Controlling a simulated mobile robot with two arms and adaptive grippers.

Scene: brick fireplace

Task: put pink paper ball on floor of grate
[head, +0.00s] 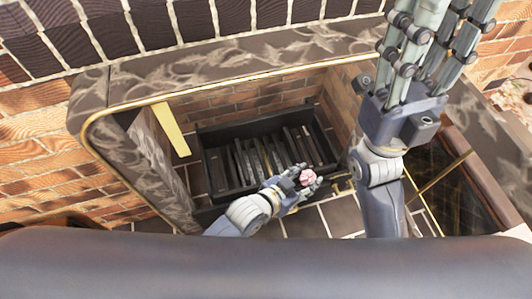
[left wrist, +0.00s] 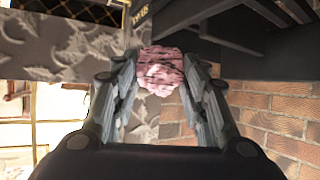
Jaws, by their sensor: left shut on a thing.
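The pink paper ball (head: 308,177) is small, crumpled and round. My left gripper (head: 305,182) is shut on it, with the ball between its fingertips, near the front right of the grate in the head view. The left wrist view shows the ball (left wrist: 161,70) between the two fingers (left wrist: 160,85). The grate (head: 205,165) is a dark, open-topped basket with slats across its floor, inside the brick fireplace. Its front right part is partly hidden by my left gripper. My right gripper (head: 440,45) is raised and empty, its fingers apart and their tips cut off by the frame top.
A patterned stone surround (head: 240,62) with a gold edge frames the fireplace opening. Brick walls (head: 245,97) stand behind and beside the grate. Tiled floor (head: 340,212) lies in front. A dark glass-topped piece (head: 450,190) is at the right.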

